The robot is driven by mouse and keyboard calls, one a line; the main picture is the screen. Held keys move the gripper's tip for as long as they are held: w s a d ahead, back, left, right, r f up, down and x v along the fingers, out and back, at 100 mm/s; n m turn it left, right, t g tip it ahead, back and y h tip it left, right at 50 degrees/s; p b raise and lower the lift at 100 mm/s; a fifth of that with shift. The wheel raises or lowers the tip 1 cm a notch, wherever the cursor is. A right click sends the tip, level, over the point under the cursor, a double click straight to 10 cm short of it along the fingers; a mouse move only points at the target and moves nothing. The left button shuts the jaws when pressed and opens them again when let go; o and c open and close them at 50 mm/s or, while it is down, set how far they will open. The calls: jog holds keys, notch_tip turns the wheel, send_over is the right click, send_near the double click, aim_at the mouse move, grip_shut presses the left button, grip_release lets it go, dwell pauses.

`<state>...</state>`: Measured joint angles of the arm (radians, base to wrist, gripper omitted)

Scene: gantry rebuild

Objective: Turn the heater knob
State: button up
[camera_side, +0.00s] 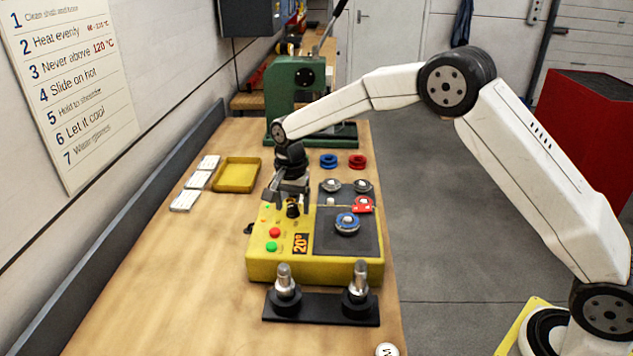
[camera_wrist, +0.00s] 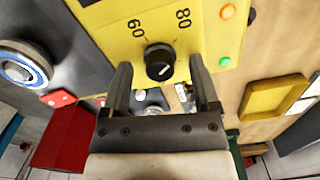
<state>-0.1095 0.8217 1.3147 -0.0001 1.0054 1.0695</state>
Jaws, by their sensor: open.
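The heater is a yellow box (camera_side: 262,268) with a dark plate on the bench, and its display (camera_side: 301,243) reads about 20°. Its black heater knob (camera_side: 293,210) stands on the panel, under my gripper (camera_side: 288,199). In the wrist view the round knob (camera_wrist: 160,62) has a white pointer line and sits between the 60 and 80 marks. My gripper (camera_wrist: 160,65) is open, with one finger on each side of the knob. A gap shows on both sides in the wrist view. I cannot tell how far the fingertips reach down beside it.
Coloured buttons (camera_side: 273,246) sit near the knob. A blue ring part (camera_side: 347,223) and a red part (camera_side: 362,204) lie on the dark plate. A black stand with two metal posts (camera_side: 321,309) is in front. A yellow tray (camera_side: 236,174) and a green press (camera_side: 283,94) stand behind.

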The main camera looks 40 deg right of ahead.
aim_at(293, 206)
jog(key=shift+r, duration=3.9)
jog(key=s+d+n, duration=0.1)
jog(key=s+n, duration=0.1)
jog(key=s, duration=0.2)
jog(key=s+d+f+n+t, duration=0.1)
jog(key=s, duration=0.3)
jog(key=s+d+f+n, duration=0.1)
jog(key=s+n, duration=0.1)
jog(key=s, duration=0.2)
jog(key=shift+d+f+n, duration=0.15)
jog(key=shift+d+n, duration=0.15)
jog(key=shift+d, duration=0.1)
jog(key=s+d+f+n, duration=0.1)
jog(key=s+f+n, duration=0.1)
jog(key=s, duration=0.5)
jog(key=s+d+f+n+t, duration=0.1)
jog(key=s+f+n, duration=0.1)
jog(key=s, duration=0.6)
jog(key=shift+d+n+t, duration=0.15)
jog(key=shift+n+t, duration=0.15)
jog(key=shift+n, duration=0.4)
